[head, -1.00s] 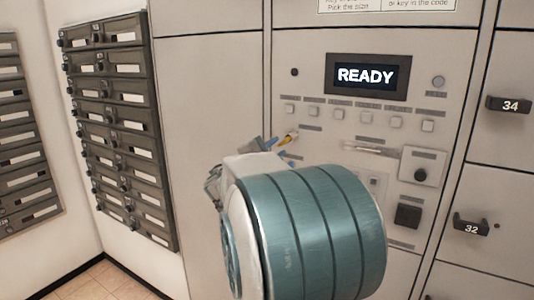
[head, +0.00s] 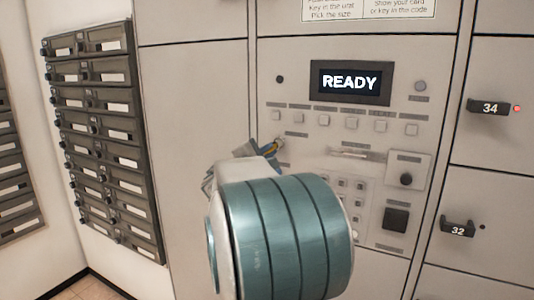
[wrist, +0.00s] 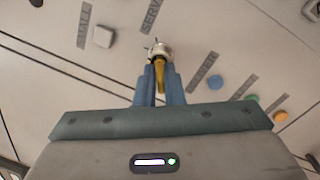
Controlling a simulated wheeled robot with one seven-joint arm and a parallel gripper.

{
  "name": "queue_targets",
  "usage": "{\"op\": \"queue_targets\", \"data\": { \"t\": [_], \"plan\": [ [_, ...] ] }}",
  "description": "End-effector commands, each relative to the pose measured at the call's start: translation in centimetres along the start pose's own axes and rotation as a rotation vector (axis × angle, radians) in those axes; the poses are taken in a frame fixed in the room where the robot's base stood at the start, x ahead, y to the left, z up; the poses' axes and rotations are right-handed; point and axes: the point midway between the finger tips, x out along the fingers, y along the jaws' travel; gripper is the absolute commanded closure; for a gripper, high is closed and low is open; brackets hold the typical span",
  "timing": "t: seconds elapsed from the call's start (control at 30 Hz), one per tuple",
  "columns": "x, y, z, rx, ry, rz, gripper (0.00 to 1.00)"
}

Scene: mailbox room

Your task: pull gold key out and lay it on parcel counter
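The gold key (wrist: 164,74) is at the silver round lock (wrist: 158,51) in the wrist view. Its tip end meets the lock; how deep it sits I cannot tell. My gripper (wrist: 160,72) has its two blue fingers on either side of the key, close together, and looks shut on it. In the head view the key (head: 271,147) shows as a small gold patch between the blue fingers (head: 263,148), near the panel's left edge. My teal wrist hides the panel below. The parcel counter is not recognisable in either view.
The locker panel has a READY display (head: 349,83), a row of square buttons (head: 352,124), a keypad (head: 350,195) and a black knob (head: 406,179). Locker handles 34 (head: 488,107) and 32 (head: 458,229) stick out at right. Dark mailboxes (head: 100,140) line the left wall.

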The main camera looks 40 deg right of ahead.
Motion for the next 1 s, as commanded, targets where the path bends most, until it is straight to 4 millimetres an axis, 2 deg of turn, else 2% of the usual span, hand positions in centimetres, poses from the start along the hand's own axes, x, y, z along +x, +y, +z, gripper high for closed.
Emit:
{"op": "queue_targets", "data": {
  "t": [1.0],
  "plan": [
    [-2.7,0.2,0.1,0.001,0.001,0.001,1.00]
  ]
}}
